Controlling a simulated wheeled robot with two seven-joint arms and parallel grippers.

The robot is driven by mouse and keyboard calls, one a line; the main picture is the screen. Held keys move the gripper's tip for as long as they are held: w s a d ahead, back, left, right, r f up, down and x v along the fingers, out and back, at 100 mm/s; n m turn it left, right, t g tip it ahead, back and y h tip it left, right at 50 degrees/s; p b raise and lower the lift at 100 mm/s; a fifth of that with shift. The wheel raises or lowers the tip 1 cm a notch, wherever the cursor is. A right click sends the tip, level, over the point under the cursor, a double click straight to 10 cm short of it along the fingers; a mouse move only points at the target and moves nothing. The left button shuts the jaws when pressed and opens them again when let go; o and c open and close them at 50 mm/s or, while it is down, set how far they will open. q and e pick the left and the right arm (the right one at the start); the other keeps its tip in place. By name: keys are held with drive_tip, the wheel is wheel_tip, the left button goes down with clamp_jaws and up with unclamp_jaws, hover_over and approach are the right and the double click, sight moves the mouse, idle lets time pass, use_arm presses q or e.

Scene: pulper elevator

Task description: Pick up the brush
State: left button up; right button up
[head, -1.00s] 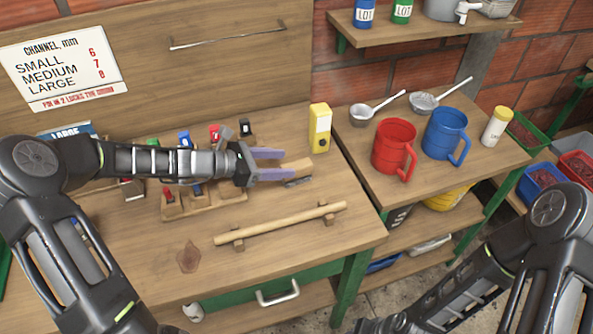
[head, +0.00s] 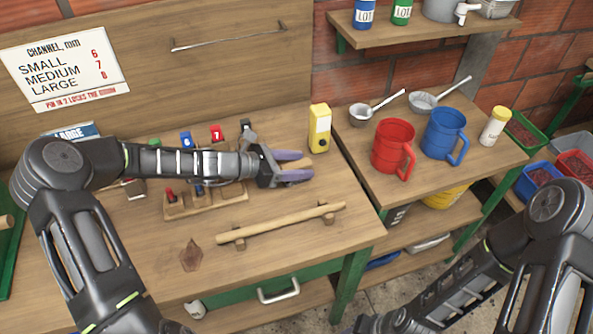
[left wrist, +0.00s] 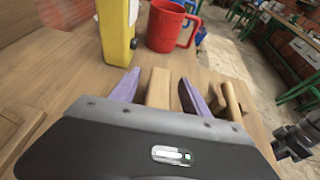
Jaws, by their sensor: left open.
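The brush shows in the left wrist view as a pale wooden handle (left wrist: 158,88) lying on the bench between the fingers of my left gripper (left wrist: 160,84). In the head view that gripper (head: 306,165) is open, low over the bench, with its purple fingers on either side of the brush. A gap shows between the handle and each finger in the left wrist view. The gripper hides most of the brush in the head view, and its bristles cannot be seen. My right gripper is out of view; only the right arm shows.
A yellow box (head: 319,128) stands just beyond the fingertips. A wooden rod (head: 282,223) rests on two small blocks nearer the front. A wooden rack (head: 207,206) with coloured pieces lies under my left forearm. Red (head: 393,146) and blue (head: 445,135) jugs stand on the right bench.

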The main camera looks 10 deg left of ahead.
use_arm(q)
drive_tip(key=shift+c, duration=0.3)
clamp_jaws()
idle(0.5)
